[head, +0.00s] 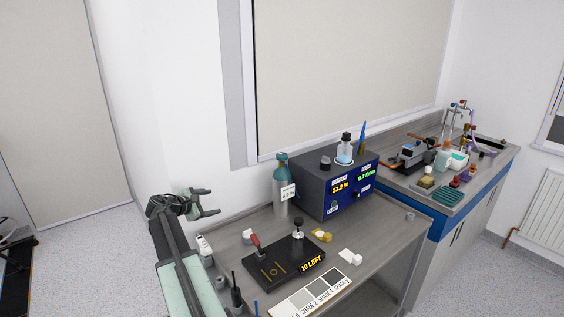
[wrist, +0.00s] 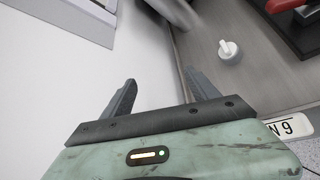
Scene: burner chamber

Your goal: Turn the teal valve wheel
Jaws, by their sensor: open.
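A gas cylinder (head: 281,192) stands upright at the back left of the near bench, with a white label on its side. Its teal top (head: 281,157) is the likely place of the valve wheel, but the wheel's shape is too small to make out. My gripper (head: 213,201) is open and empty, left of the cylinder and apart from it. In the wrist view the two fingers of my gripper (wrist: 160,78) are spread with nothing between them.
A dark box with displays (head: 335,184) stands right of the cylinder. A black panel (head: 283,268) with a red-handled lever lies in front. A white knob-like piece (wrist: 229,50) sits on the bench. A blue-edged counter (head: 445,195) with several items continues to the right.

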